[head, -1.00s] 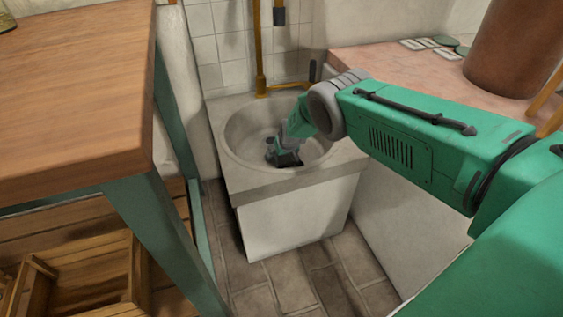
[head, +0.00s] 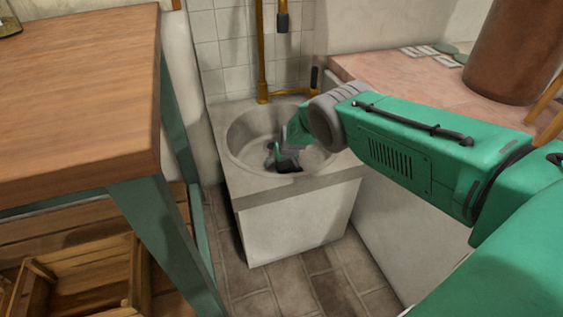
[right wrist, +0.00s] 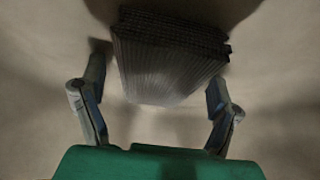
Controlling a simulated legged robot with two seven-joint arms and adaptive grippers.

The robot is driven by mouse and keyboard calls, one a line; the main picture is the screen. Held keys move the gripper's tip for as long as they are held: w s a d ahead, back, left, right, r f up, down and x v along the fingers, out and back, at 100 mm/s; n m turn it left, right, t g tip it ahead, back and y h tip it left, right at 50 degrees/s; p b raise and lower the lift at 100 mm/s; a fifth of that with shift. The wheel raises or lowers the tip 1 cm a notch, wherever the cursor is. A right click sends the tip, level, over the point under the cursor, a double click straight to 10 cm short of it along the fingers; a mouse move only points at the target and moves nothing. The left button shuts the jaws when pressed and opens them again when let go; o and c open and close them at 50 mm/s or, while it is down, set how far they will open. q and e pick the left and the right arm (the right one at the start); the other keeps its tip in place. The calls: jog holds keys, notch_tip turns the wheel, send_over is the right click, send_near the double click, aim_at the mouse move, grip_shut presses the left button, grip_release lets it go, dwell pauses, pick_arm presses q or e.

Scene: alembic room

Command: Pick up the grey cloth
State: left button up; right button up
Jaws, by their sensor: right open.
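The grey cloth (right wrist: 168,62) shows in the right wrist view as a dark grey, ribbed, folded-looking bundle on a pale surface. My right gripper (right wrist: 158,82) is open, with one finger on each side of the cloth and a visible space between each finger and it. In the head view my right gripper (head: 283,160) reaches down into the round stone basin (head: 240,139). A dark patch beside the fingers there is too small to tell as cloth or gripper. My left gripper is not in view.
The basin's raised rim surrounds my right gripper. A gold pipe (head: 261,60) runs down the tiled wall behind it. A pinkish counter (head: 400,78) stands at the right, under my right arm. A wooden table (head: 80,90) stands at the left, with a wooden crate (head: 85,265) below.

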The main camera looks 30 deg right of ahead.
jog(key=shift+c, duration=0.4)
jog(key=shift+d, duration=0.1)
jog(key=c, duration=1.1)
jog(key=shift+s, duration=0.1)
jog(key=shift+c, duration=0.7)
notch_tip(320, 180, up, 10)
jog(key=p, duration=0.5)
jog(key=shift+r, duration=0.25)
